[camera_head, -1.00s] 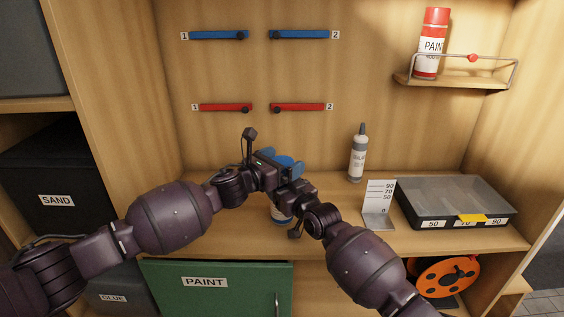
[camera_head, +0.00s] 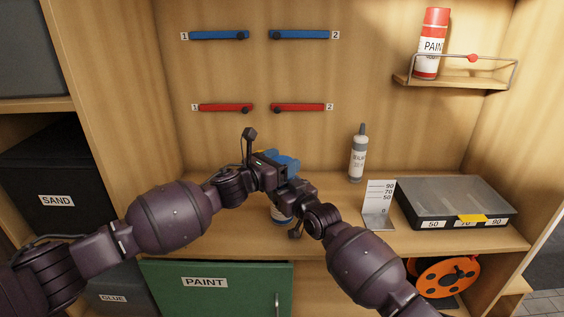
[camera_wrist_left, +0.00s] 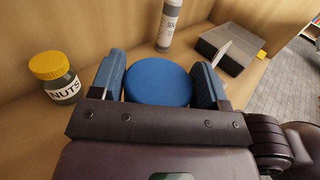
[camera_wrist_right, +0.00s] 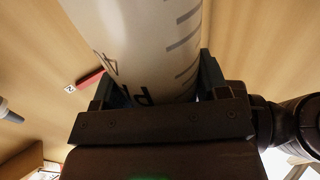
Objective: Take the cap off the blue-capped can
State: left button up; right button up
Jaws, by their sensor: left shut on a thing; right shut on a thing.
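The can is mostly hidden behind my arms in the head view; a bit of its lower body (camera_head: 281,215) shows below the grippers. Its round blue cap (camera_wrist_left: 158,86) shows in the left wrist view between the blue-grey fingers of my left gripper (camera_wrist_left: 160,82), which is shut on it. My right gripper (camera_wrist_right: 155,88) is shut around the white can body (camera_wrist_right: 145,45), whose dark lettering and stripes show in the right wrist view. In the head view the left gripper (camera_head: 282,160) is above the right one.
A yellow-lidded nuts jar (camera_wrist_left: 56,77) stands nearby in the left wrist view. A sealant bottle (camera_head: 358,155), a marked gauge stand (camera_head: 379,205) and a clear-lidded tray (camera_head: 455,200) are to the right. A red paint can (camera_head: 431,45) sits on a small shelf.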

aim_at(282, 161)
pick_arm(q)
jog(key=shift+r, duration=0.55)
jog(key=shift+r, duration=0.35)
jog(key=shift+r, duration=0.2)
dwell(0.3)
jog(key=shift+r, duration=2)
pick_arm(e)
jog(key=o, duration=1.3)
jog(key=shift+o, duration=0.2)
